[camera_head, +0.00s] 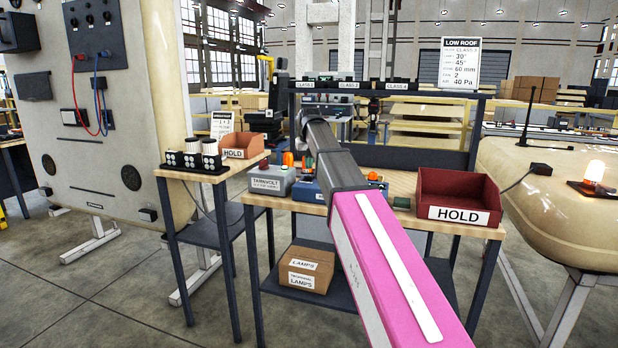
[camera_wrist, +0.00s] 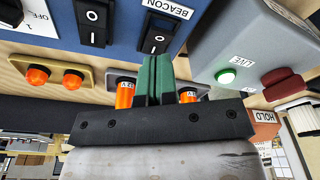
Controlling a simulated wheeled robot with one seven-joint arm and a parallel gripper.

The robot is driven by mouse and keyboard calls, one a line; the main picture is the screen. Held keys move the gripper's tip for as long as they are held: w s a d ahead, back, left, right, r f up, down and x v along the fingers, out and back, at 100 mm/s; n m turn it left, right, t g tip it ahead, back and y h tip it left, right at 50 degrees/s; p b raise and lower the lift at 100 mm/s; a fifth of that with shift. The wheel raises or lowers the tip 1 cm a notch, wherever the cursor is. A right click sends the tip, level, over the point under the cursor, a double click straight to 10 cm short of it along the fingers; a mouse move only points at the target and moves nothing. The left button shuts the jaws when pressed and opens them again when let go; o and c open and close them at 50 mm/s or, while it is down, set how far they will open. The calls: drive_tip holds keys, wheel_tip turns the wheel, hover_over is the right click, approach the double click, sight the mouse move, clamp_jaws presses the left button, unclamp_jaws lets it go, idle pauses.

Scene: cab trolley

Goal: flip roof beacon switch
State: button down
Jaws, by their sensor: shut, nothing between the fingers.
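The beacon switch (camera_wrist: 155,36) is a black rocker marked I and O, under a white BEACON label (camera_wrist: 167,8). It sits on the blue control box (camera_wrist: 125,38) in the wrist view; which side is pressed I cannot tell. The blue box also shows on the bench in the head view (camera_head: 307,192), partly behind my arm. My gripper (camera_wrist: 156,62) has its green fingers shut and empty, tips just below the beacon switch in the picture. Whether they touch it I cannot tell. In the head view my gripper is not clearly visible.
A second rocker (camera_wrist: 92,22) sits left of the beacon switch. A grey box (camera_wrist: 232,45) with a green light stands beside the blue box. Orange lamps (camera_wrist: 73,79) are close to the fingers. A red HOLD bin (camera_head: 458,193) stands on the bench's right.

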sight(309, 176)
drive_tip(key=shift+f, duration=1.5)
idle(1.4)
drive_tip(key=shift+r, duration=3.45)
